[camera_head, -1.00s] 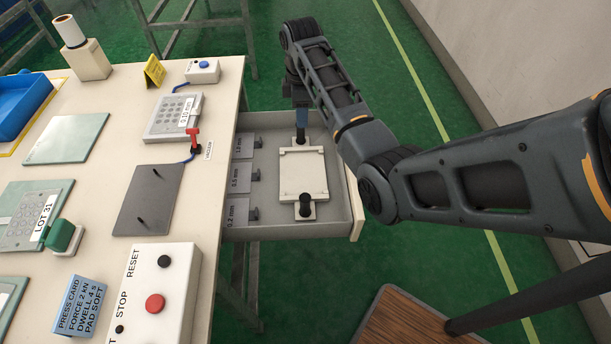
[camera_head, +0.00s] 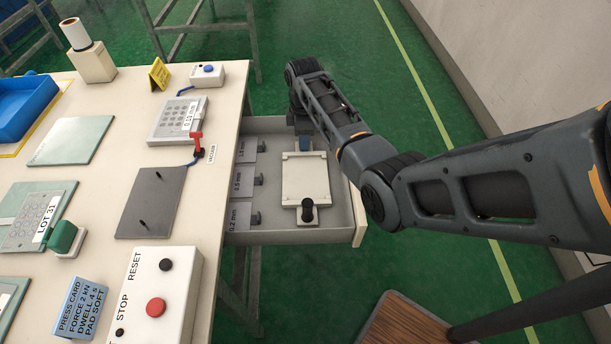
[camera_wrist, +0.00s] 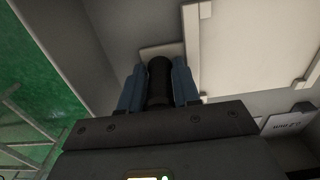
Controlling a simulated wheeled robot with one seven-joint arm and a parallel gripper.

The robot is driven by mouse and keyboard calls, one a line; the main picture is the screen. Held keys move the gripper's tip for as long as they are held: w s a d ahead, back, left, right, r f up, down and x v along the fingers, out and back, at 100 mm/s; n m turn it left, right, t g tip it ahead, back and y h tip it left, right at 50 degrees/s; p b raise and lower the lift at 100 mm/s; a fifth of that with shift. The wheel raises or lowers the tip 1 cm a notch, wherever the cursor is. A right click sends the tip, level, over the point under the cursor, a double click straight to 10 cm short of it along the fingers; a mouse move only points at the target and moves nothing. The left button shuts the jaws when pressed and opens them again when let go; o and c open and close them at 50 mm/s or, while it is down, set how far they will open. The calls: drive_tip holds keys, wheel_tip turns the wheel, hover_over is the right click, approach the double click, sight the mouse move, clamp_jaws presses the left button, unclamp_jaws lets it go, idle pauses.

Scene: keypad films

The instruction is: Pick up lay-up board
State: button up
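The lay-up board (camera_head: 305,178) is a pale, flat plate with raised strips along its edges. It lies level in the open grey drawer, with a black knob on a tab at its near end (camera_head: 307,210). Its pale surface also shows at the top right of the wrist view (camera_wrist: 245,45). My gripper (camera_wrist: 160,85) is down at the far end of the board. Its two blue fingers sit on either side of the far black knob, with no clear gap, and appear shut on it. The arm hides that knob in the head view.
The drawer (camera_head: 270,236) has labelled slots on its left side, and its walls stand close around the board. The worktable (camera_head: 215,180) at left holds a dark plate with pins (camera_head: 150,203), a keypad plate (camera_head: 178,120) and a control box (camera_head: 155,290). A wooden-topped stool (camera_head: 400,325) stands at the front.

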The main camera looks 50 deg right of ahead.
clamp_jaws()
drive_tip(key=shift+r, duration=0.1)
